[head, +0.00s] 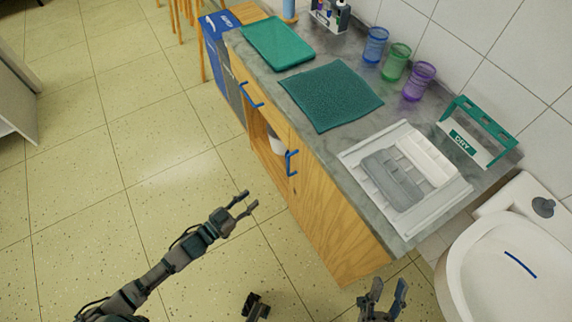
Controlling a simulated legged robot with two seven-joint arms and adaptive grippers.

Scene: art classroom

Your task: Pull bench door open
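The bench (335,225) has a wooden front with a grey stone top. A blue handle (291,163) sits at the left edge of its right-hand wooden front panel. A second blue handle (251,96) is further up the front, to the left. Between them an opening shows the bench's inside, with a white object (277,145) partly hidden in it. My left gripper (250,199) is open and empty over the floor, below and left of the right-hand handle and apart from it. My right gripper (389,284) is open and empty near the bench's near end.
On the bench top are a green tray (277,43), a dark green mat (331,94), a pale tray (350,155) and several coloured cups (396,62). A blue bin (213,40) stands at the far end, a white sink (505,270) at right.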

